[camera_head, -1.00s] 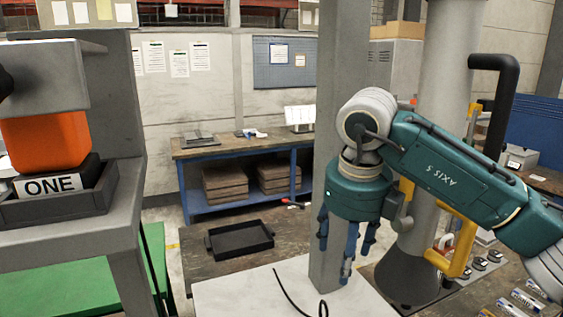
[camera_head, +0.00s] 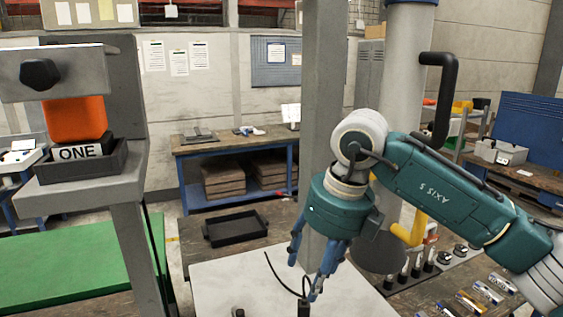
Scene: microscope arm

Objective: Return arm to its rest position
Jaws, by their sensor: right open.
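My right gripper (camera_head: 313,272) hangs at the lower middle of the head view, on my teal arm that comes in from the right. Its blue fingers are spread and nothing shows between them. The fingers point down and a little left, above a white bench top (camera_head: 225,284). A dark thin cable (camera_head: 279,273) shows beside and behind the fingers. I cannot tell what the handle is fixed to. My left gripper is not in view.
A grey stand (camera_head: 75,194) at left holds a tray (camera_head: 70,172) labelled ONE with an orange object (camera_head: 74,120) above. A narrow grey post (camera_head: 323,100) stands behind my gripper. An empty black tray (camera_head: 235,227) lies behind the white top. Small tools (camera_head: 465,303) lie lower right.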

